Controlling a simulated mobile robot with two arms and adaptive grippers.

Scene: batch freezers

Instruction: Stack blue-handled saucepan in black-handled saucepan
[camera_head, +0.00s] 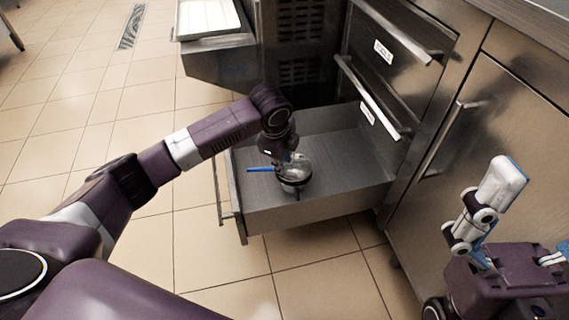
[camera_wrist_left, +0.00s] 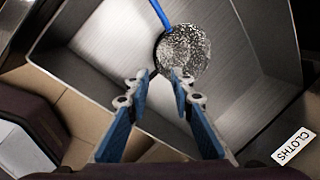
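The blue-handled saucepan (camera_head: 297,168) is a shiny round pan in the open drawer, its blue handle pointing left. In the left wrist view its speckled metal bowl (camera_wrist_left: 187,52) lies just beyond my fingertips, with the blue handle (camera_wrist_left: 160,14) pointing up. A dark rim and a short dark handle show under it, apparently the black-handled saucepan (camera_head: 298,187); the blue-handled one appears to sit in it. My left gripper (camera_wrist_left: 161,76) has its fingertips apart, close to the pans' near edge; nothing is clearly held. My right gripper (camera_head: 492,190) is at the lower right, away from the drawer.
The steel drawer (camera_head: 320,212) is pulled out, its floor otherwise bare. Closed drawers with bar handles (camera_head: 372,97) rise above it, and a cabinet door (camera_head: 505,130) stands at the right. A white tray (camera_head: 207,17) rests on a steel ledge at the back. The tiled floor at the left is clear.

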